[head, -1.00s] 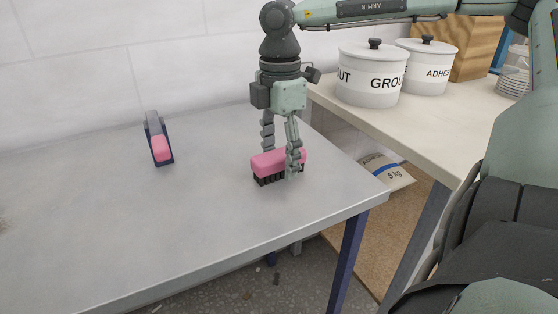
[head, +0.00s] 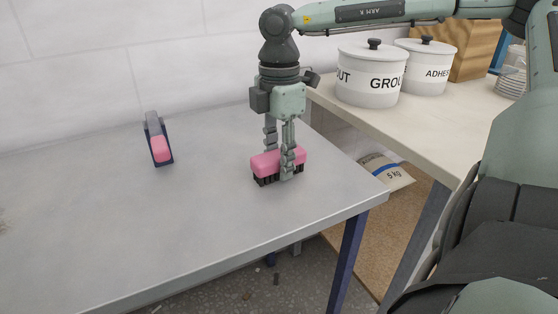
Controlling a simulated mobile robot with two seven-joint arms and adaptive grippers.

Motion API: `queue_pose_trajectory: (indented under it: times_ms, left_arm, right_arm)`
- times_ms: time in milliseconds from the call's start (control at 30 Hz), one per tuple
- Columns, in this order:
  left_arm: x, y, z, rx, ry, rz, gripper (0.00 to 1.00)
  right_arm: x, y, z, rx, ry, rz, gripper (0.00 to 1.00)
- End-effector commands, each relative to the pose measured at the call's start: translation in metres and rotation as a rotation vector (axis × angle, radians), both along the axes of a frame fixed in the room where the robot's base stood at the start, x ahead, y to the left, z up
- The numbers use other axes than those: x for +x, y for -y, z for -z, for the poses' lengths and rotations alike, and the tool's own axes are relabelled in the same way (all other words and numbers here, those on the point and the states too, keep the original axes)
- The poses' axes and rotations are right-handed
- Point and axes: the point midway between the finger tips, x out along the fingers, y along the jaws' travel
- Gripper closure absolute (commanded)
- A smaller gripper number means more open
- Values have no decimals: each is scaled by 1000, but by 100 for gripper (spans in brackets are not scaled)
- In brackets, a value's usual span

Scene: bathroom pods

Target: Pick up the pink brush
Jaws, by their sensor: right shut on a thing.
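The pink brush (head: 262,163) has a pink block on top and dark bristles below. It sits bristles down on the grey table (head: 120,225), near the table's right end. My right gripper (head: 279,168) points straight down over the brush. Its fingers are shut on the brush's pink body, one on the near side and one on the far side. The near finger hides part of the brush. My left gripper does not show.
A dark tool with a pink part (head: 161,149) stands on the table to the left. A beige counter at right holds white lidded pots (head: 371,75) (head: 428,62) and a wooden block (head: 476,45). A bag (head: 387,171) lies below. The table's front left is clear.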

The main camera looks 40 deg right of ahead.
Motion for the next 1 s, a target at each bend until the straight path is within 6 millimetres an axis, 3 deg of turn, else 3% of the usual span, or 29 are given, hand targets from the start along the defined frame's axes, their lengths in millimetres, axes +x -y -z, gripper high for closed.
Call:
queue_pose_trajectory:
  times_ms: [233, 367, 800, 1000]
  left_arm:
    - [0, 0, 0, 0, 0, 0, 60]
    - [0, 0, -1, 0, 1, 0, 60]
    - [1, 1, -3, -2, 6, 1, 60]
    - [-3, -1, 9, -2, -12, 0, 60]
  right_arm:
    - [1, 0, -15, -2, 3, 0, 97]
    - [2, 1, -39, -4, 6, 1, 97]
    - [1, 0, -186, -5, 6, 3, 97]
    - [1, 0, -239, -3, 3, 1, 97]
